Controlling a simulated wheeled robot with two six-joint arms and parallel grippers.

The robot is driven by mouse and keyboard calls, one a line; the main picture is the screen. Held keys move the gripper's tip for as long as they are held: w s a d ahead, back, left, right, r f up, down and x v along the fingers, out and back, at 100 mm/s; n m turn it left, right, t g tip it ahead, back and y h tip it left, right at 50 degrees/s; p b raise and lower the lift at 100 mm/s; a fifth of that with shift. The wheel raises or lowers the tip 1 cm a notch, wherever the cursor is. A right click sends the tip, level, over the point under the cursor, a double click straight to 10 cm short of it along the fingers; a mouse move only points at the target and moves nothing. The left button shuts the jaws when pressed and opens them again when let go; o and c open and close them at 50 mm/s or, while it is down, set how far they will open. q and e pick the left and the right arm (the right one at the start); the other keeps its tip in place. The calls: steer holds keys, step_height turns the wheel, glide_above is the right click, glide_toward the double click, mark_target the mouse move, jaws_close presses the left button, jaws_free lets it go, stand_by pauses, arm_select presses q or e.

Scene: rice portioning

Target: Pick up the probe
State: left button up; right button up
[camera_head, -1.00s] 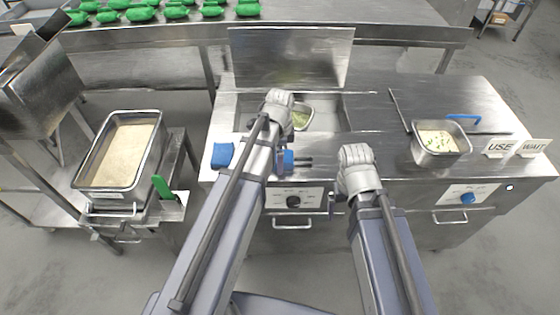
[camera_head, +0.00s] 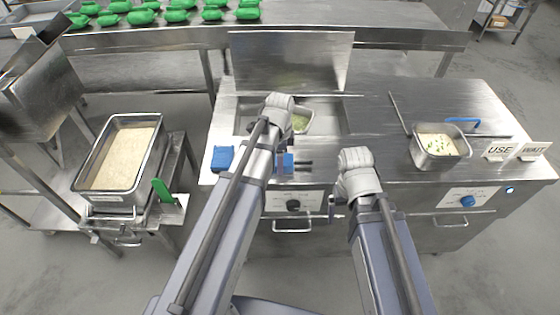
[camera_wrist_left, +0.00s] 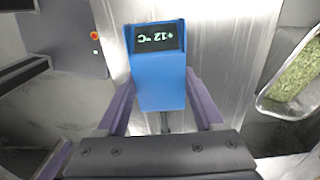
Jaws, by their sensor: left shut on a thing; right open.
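The probe (camera_head: 222,158) is a blue block at the front left corner of the steel counter. In the left wrist view the probe (camera_wrist_left: 160,85) has a dark display reading about +12 °C, turned upside down. My left gripper (camera_wrist_left: 160,96) is shut on it, with one finger on each side. A thin stem shows below the blue body and is partly hidden by the gripper. In the head view my left arm hides most of that gripper. My right gripper (camera_head: 336,210) is open at the counter's front edge, small and partly hidden by its arm.
A pan of green food (camera_head: 301,122) sits in the counter well behind my left arm. A pan of pale food (camera_head: 439,161) stands right, beside USE and WAIT signs (camera_head: 515,151). A large tray of grain (camera_head: 84,183) stands on a cart at left.

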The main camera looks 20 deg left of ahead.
arm_select(q)
step_height(320, 180, up, 16)
steer(key=p, duration=1.5)
steer(key=shift+p, duration=0.4)
arm_select(e)
step_height(320, 180, up, 16)
